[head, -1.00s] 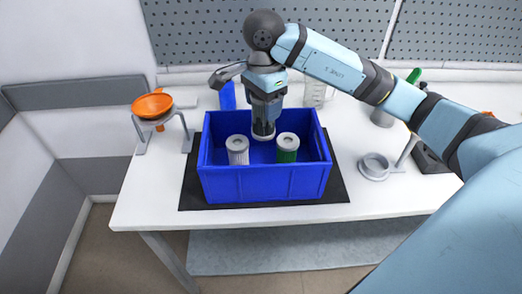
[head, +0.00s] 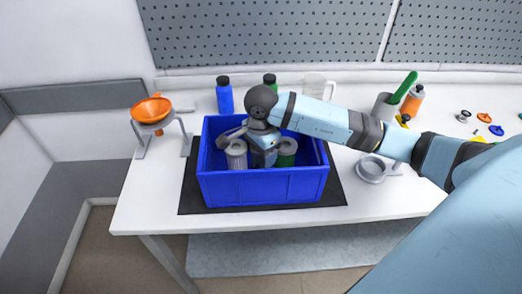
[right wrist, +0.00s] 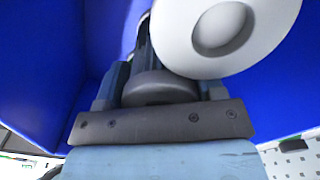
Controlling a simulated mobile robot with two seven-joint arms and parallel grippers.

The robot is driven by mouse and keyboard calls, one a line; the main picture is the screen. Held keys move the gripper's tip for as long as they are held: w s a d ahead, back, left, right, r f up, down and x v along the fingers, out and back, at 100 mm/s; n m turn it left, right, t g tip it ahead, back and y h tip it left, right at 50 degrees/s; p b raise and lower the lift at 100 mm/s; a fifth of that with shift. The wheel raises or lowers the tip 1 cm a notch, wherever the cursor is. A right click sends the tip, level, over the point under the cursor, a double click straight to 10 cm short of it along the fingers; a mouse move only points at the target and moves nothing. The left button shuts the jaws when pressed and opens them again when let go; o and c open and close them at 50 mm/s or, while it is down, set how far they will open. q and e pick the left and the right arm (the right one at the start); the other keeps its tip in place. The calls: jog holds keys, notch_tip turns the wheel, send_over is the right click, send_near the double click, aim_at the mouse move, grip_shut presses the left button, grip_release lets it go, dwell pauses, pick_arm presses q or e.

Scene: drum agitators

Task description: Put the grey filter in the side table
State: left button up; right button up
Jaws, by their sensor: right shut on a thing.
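A pale grey pleated filter (head: 237,152) stands in the blue bin (head: 265,187), left of my right gripper (head: 265,158). A green filter with a pale ring top (head: 287,151) stands right of it. My right gripper points down into the bin between the two and is shut on a filter; its body and tips are mostly hidden by the gripper and the bin's front wall. In the right wrist view a round white filter top (right wrist: 215,35) is close beside my gripper (right wrist: 160,85), with blue walls around. My left gripper is out of view. No separate side table is identifiable.
The bin sits on a black mat (head: 193,195) on a white table (head: 145,200). An orange funnel on a stand (head: 152,112) is left. A blue bottle (head: 224,97) and jug (head: 315,88) stand behind. A grey ring holder (head: 371,168) is right.

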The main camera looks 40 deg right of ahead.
jog(key=shift+f, duration=0.2)
jog(key=o, duration=0.9)
jog(key=shift+r, duration=0.1)
jog(key=shift+o, duration=0.2)
jog(key=shift+r, duration=0.1)
jog(key=shift+r, duration=0.25)
notch_tip(320, 180, up, 12)
jog(key=shift+f+b, duration=0.15)
jog(key=shift+b, duration=0.6)
